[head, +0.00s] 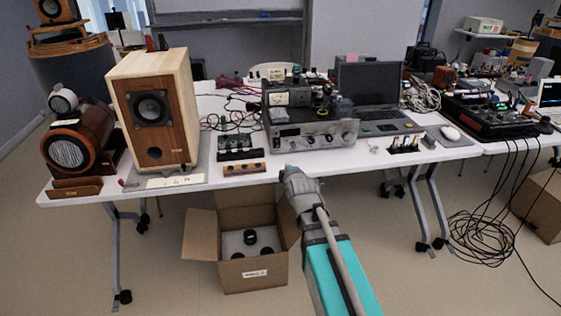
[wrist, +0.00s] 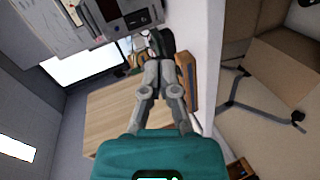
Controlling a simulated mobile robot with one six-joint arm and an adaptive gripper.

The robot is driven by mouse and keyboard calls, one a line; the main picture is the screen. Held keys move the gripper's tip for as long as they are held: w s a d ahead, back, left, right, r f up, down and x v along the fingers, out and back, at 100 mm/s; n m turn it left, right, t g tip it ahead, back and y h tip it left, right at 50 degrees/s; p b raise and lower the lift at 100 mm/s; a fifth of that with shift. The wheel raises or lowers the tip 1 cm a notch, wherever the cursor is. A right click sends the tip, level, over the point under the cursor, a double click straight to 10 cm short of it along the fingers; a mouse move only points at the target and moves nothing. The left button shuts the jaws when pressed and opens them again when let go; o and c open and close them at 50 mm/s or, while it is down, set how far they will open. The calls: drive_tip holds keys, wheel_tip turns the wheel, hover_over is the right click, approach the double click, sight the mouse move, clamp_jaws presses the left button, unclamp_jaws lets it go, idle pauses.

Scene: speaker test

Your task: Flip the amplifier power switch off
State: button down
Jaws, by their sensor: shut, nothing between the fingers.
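The amplifier (head: 312,137) is a silver-fronted unit with knobs along its face, standing near the front of the white table in the head view. Its power switch is too small to make out. Other gear sits on top of it. My gripper (head: 288,170) is in front of the table's front edge, below and left of the amplifier's face, apparently apart from it. In the wrist view my gripper (wrist: 158,62) has its grey fingers together and holds nothing. A dark object lies just beyond the tips there; I cannot tell what it is.
A wooden speaker (head: 178,145) and small dark boxes (head: 236,148) stand left of the amplifier on the white table (head: 345,160). A laptop (head: 375,95) stands to its right. An open cardboard box (head: 250,275) sits on the floor below. Cables hang at the right.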

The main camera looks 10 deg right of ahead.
drive_tip(key=shift+w+a+n+t+b, duration=0.1)
drive_tip(key=shift+w+n+t+b, duration=0.5)
drive_tip(key=shift+n+t+b, duration=0.4)
drive_tip(key=shift+w, duration=0.15)
